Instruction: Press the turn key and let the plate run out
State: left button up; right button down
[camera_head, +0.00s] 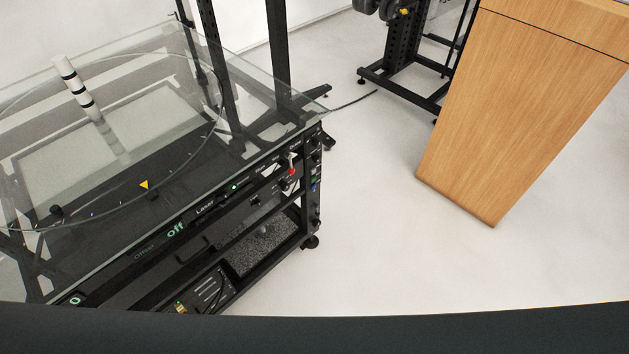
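The turntable's round clear plate (188,128) lies on a glass-topped black frame at the left. A black-and-white banded rod (75,80) stands on it, leaning in the picture. A yellow triangle mark (144,185) shows near the plate's front edge. The turn key's label is too small to read. Neither of my grippers is in view.
A wooden cabinet (535,110) stands at the upper right. A black wheeled stand (400,80) is at the back, with a cable on the floor beside it. Black posts (278,60) rise behind the turntable. The pale floor (390,240) between turntable and cabinet is clear.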

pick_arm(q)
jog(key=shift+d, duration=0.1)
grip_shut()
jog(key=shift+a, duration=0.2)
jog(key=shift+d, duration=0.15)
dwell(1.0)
